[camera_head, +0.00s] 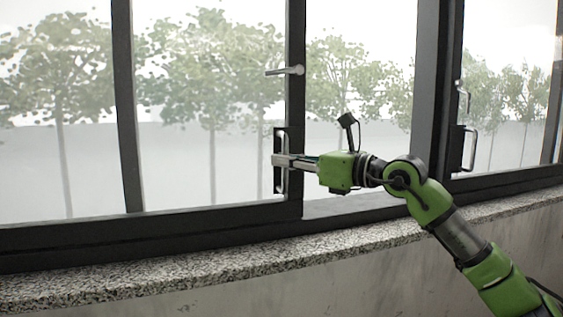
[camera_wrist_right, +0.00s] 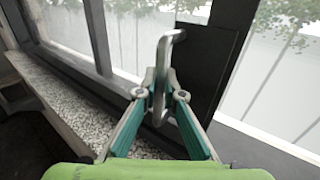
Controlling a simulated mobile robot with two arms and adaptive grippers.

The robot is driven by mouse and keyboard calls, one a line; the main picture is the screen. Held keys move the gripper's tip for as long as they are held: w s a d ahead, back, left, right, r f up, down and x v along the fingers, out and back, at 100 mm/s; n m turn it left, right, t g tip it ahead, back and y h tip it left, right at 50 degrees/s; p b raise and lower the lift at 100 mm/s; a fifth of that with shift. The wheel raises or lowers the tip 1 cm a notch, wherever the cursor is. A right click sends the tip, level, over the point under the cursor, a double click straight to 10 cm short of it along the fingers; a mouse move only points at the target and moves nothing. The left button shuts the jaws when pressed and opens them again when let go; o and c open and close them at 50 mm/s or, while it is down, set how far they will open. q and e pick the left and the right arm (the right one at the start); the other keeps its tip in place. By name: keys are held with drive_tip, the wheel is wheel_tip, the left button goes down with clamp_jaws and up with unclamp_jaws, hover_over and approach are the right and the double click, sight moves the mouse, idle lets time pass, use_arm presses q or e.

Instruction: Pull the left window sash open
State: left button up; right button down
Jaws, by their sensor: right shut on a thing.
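The left window sash (camera_head: 295,100) is a dark-framed glazed panel, with a dark upright at its right side. A pale metal pull handle (camera_head: 284,182) on a black plate is fixed low on this upright. My right gripper (camera_head: 276,160) reaches in from the right and is shut on the handle. In the right wrist view, the handle (camera_wrist_right: 163,62) stands between the fingertips of my right gripper (camera_wrist_right: 164,95), in front of the dark plate (camera_wrist_right: 204,65). My left gripper is not in view.
A speckled stone sill (camera_head: 200,262) runs below the window. A small metal lever (camera_head: 286,71) sticks out above the handle. A thick dark post (camera_head: 432,85) stands to the right, with another handled sash (camera_head: 468,150) beyond it. Trees and a pale wall show outside.

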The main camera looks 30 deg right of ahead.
drive_tip(key=shift+a, duration=0.1)
drive_tip(key=c, duration=2.2)
unclamp_jaws()
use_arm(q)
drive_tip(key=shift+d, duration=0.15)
use_arm(e)
drive_tip(key=shift+o, duration=0.2)
drive_tip(key=shift+a, duration=0.1)
drive_tip(key=v, duration=1.2)
